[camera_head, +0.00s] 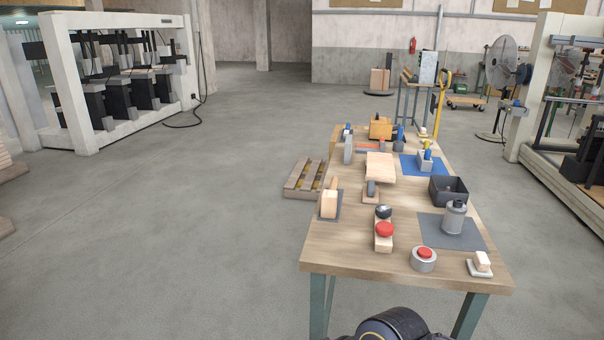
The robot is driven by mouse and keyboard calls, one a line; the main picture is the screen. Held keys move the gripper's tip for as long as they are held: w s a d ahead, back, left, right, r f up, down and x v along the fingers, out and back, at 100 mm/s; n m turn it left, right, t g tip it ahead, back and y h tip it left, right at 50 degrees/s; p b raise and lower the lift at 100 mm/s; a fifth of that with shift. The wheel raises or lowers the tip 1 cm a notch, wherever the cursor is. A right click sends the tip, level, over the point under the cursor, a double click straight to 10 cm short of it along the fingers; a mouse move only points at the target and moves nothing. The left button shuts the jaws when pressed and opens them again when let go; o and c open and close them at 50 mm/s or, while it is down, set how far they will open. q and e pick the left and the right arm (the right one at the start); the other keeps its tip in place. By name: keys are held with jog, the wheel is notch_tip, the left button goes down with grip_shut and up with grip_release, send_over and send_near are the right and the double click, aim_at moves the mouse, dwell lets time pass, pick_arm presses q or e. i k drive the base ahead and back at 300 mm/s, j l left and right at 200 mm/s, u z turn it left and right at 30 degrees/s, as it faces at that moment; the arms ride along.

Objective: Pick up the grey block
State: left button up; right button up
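No plain grey block stands out for certain. A small grey upright piece (348,149) stands near the far left edge of the wooden table (345,253) and looks most like one. A smaller dark grey piece (371,188) sits on a wooden base near the table's middle. A grey canister (453,219) stands on a dark grey mat (432,236) at the right. Neither gripper shows; only a black rounded part of my own body is at the bottom edge, in front of the table.
A dark open box (448,191) is at the table's right edge. Red-topped buttons (384,229) (424,254) and a pale block on a white base (482,262) are near the front. A pallet (304,179) lies left of the table.

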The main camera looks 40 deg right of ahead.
aim_at(370, 191)
jog(key=i+u, duration=0.1)
jog(key=i, duration=1.35)
jog(key=i+z, duration=0.6)
jog(key=z, duration=0.15)
jog(key=i+j+z, duration=0.1)
jog(key=i+z, duration=0.15)
jog(key=z, duration=0.15)
jog(key=i+l+z, duration=0.2)
jog(key=i+z, duration=0.2)
jog(key=i+l+z, duration=0.15)
jog(key=i+z, duration=0.5)
jog(key=z, duration=0.15)
jog(key=i+l, duration=0.2)
